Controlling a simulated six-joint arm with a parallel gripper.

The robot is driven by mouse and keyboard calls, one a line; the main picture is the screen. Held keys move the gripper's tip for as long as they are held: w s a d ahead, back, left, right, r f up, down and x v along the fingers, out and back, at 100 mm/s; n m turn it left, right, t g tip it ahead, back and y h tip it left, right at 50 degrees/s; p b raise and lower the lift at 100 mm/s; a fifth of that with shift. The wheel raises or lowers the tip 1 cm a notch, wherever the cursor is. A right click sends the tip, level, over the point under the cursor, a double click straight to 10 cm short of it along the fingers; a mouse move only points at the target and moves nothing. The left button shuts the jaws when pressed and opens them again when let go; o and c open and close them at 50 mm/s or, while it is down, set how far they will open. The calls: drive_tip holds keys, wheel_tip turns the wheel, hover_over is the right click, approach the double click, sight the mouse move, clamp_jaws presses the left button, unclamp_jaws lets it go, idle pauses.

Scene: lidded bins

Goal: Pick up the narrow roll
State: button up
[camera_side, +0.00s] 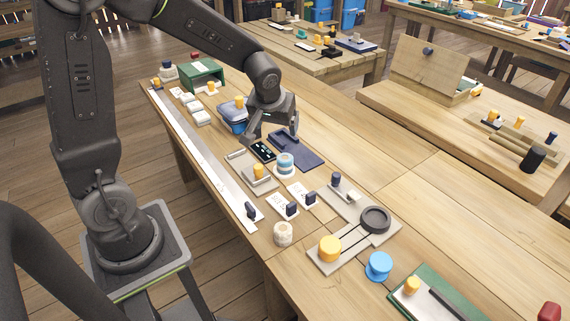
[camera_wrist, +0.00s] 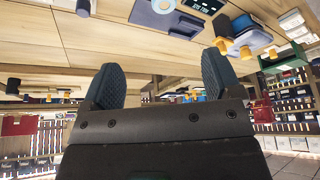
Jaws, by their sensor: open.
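My gripper (camera_side: 273,136) hangs over the middle of the long wooden bench in the side view, fingers apart and nothing visible between them. Its two dark fingers also show in the wrist view (camera_wrist: 161,62), with a gap between them. A short cream roll (camera_side: 283,234) stands upright near the bench's front edge, well in front of my gripper. A banded blue-and-white roll or stack (camera_side: 286,165) stands close by my gripper, just in front of it. I cannot tell for certain which of these is the narrow roll.
A dark blue tray (camera_side: 299,153) and a black display (camera_side: 263,150) lie close to my gripper. A blue lidded bin (camera_side: 233,122) stands behind. A grey board (camera_side: 335,251) with a yellow knob, a blue spool (camera_side: 379,267) and a green tray (camera_side: 409,307) lie toward the front.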

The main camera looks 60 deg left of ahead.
drive_tip(key=n, duration=0.2)
approach(285, 157)
drive_tip(key=shift+g, duration=0.3)
drive_tip(key=x, duration=0.7)
drive_tip(key=shift+s+f, duration=0.1)
drive_tip(key=shift+s, duration=0.05)
drive_tip(key=shift+w+x, duration=0.2)
drive_tip(key=shift+x, duration=1.15)
drive_tip(key=shift+w+x, duration=0.15)
drive_tip(key=shift+x, duration=1.15)
drive_tip(key=shift+c, duration=0.2)
drive_tip(key=c, duration=0.9)
drive_tip(key=shift+c, duration=0.3)
drive_tip(key=shift+r, duration=0.25)
